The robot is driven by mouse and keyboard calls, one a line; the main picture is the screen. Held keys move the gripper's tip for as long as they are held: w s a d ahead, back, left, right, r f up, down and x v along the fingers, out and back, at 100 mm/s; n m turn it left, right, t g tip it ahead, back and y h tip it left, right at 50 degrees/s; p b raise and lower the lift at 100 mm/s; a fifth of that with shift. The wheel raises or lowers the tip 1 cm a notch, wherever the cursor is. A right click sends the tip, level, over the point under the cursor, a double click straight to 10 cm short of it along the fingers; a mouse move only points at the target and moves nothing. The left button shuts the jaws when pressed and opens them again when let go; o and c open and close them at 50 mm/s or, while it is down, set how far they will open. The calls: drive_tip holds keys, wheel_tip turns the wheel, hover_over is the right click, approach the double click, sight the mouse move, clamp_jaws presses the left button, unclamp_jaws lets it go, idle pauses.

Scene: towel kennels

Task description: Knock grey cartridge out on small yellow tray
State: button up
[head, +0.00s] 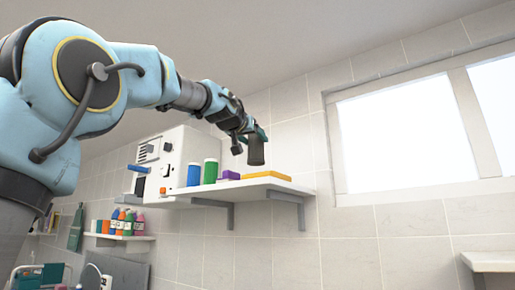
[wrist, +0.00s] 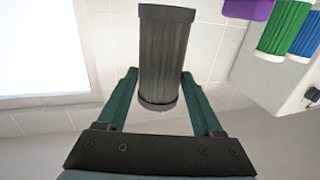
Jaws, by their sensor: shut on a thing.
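My gripper (wrist: 160,98) is shut on the grey cartridge (wrist: 166,55), a dark ribbed cylinder with a cap at each end. In the head view the cartridge (head: 256,151) hangs roughly upright from my gripper (head: 254,135), above the right part of the wall shelf. The small yellow tray (head: 267,176) lies flat on the shelf below the cartridge, with a visible gap between them. The tray does not show in the wrist view.
The white shelf (head: 240,190) also holds a purple block (head: 231,175), a green cylinder (head: 210,171), a blue cylinder (head: 193,174) and a white machine (head: 165,160) at the left. A lower shelf (head: 120,237) carries several bottles. Windows are at the right.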

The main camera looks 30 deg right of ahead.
drive_tip(key=shift+s+a+f+b, duration=0.1)
drive_tip(key=shift+s+a+b, duration=0.3)
drive_tip(key=shift+a+b, duration=0.3)
drive_tip(key=shift+s+a+r+b, duration=0.1)
drive_tip(key=shift+s+a+b, duration=0.25)
drive_tip(key=shift+a+b, duration=0.3)
drive_tip(key=shift+s+a+f+b, duration=0.1)
drive_tip(key=shift+s+a+b, duration=0.3)
drive_tip(key=shift+a+b, duration=0.3)
drive_tip(key=b+v, duration=0.1)
drive_tip(key=v, duration=0.1)
drive_tip(key=shift+a+b, duration=0.4)
drive_tip(key=shift+a, duration=0.05)
